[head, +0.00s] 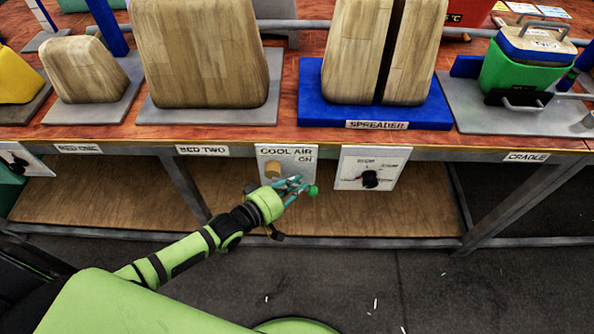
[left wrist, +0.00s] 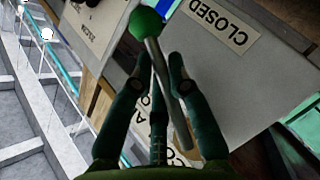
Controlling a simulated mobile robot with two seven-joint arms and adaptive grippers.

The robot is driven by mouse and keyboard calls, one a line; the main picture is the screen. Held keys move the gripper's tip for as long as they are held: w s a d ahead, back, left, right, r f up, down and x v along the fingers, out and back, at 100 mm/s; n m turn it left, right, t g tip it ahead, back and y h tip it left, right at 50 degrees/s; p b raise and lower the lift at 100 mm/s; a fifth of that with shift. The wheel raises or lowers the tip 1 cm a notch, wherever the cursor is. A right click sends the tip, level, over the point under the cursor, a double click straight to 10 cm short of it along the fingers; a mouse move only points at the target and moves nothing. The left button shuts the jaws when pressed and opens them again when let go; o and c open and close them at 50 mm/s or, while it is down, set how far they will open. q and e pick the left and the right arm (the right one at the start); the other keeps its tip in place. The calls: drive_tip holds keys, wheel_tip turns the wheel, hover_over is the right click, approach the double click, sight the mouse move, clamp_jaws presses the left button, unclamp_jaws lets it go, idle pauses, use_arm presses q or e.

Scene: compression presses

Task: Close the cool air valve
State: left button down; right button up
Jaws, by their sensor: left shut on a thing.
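The cool air valve panel (head: 290,154) is a pale plate on the front of the bench, marked "COOL AIR" and "ON", with a brass-coloured valve body (head: 272,171) on it. The valve lever is a metal rod with a green ball knob (head: 313,190). My left gripper (head: 296,184) is at the panel, shut on the lever, with the knob beyond its fingertips. In the left wrist view the lever (left wrist: 172,98) runs slantwise between the fingers (left wrist: 158,68), and a "CLOSED" label (left wrist: 225,24) shows at the upper right. My right gripper is not in view.
A second panel with a black knob (head: 370,179) is just right of the valve. The red-brown bench top (head: 285,120) above carries wooden blocks, a blue spreader base (head: 312,90) and a green cradle item (head: 520,72). A wooden lower shelf (head: 400,222) lies below.

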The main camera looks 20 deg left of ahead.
use_arm(q)
drive_tip(key=s+a+f+m+g+y+p, duration=0.1)
drive_tip(key=a+f+m+g+y+p, duration=0.2)
drive_tip(key=y+p, duration=0.5)
drive_tip(key=shift+s+a+f+m+g+p, duration=0.2)
drive_tip(key=shift+a+m+g+p, duration=0.75)
drive_tip(key=shift+m+p, duration=0.7)
drive_tip(key=shift+a+y, duration=0.2)
drive_tip(key=shift+y, duration=0.1)
drive_tip(key=c, duration=1.2)
unclamp_jaws()
drive_tip(key=shift+o, duration=0.3)
drive_tip(key=shift+f, duration=0.1)
drive_tip(key=a+v, duration=0.1)
drive_tip(key=v, duration=1.1)
drive_tip(key=shift+d, duration=0.45)
